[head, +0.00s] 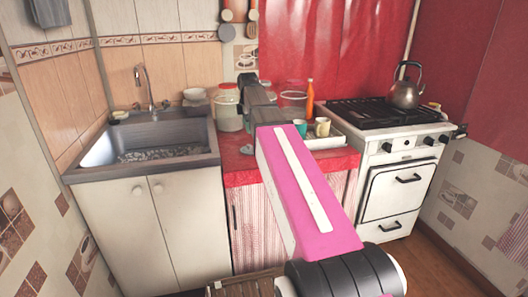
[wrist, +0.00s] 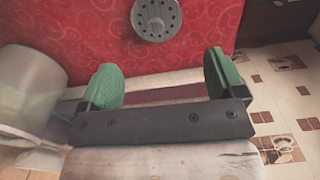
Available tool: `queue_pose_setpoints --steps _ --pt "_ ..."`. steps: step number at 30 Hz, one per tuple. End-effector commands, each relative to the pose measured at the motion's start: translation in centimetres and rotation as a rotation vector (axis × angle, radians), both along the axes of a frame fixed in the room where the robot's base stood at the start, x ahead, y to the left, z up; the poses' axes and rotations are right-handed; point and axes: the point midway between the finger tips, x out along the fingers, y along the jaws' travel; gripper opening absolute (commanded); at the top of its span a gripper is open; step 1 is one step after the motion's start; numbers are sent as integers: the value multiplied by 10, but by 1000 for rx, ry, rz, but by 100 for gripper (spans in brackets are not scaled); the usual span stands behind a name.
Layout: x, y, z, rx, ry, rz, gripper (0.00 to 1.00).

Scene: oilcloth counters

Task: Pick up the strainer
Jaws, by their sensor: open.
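The strainer (wrist: 156,17) is a round grey metal disc with holes, on the red patterned oilcloth at the top of the wrist view, cut off by the picture's edge. I cannot make it out for certain in the head view. My gripper (wrist: 163,82) has two green-padded fingers set wide apart with nothing between them. The strainer shows beyond the fingertips, roughly in line with the gap, and apart from them. In the head view my dark gripper (head: 247,88) is above the back of the red counter, partly hidden by my pink arm.
The red counter (head: 236,172) sits between the sink (head: 150,160) and the white stove (head: 398,165) with a kettle (head: 405,94). A clear container (head: 228,115), cups (head: 322,127) in a tray (head: 328,141) and an orange bottle (head: 310,97) crowd the counter. A pale, blurred vessel (wrist: 28,85) is close by my gripper's left.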

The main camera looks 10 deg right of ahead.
Motion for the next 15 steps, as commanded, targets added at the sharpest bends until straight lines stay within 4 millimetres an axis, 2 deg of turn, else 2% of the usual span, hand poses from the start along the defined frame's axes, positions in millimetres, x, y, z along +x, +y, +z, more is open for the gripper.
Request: queue_pose_setpoints --steps 5,15 --pt "0 0 -6 0 1 0 89" --pt "0 1 -48 0 2 0 89"
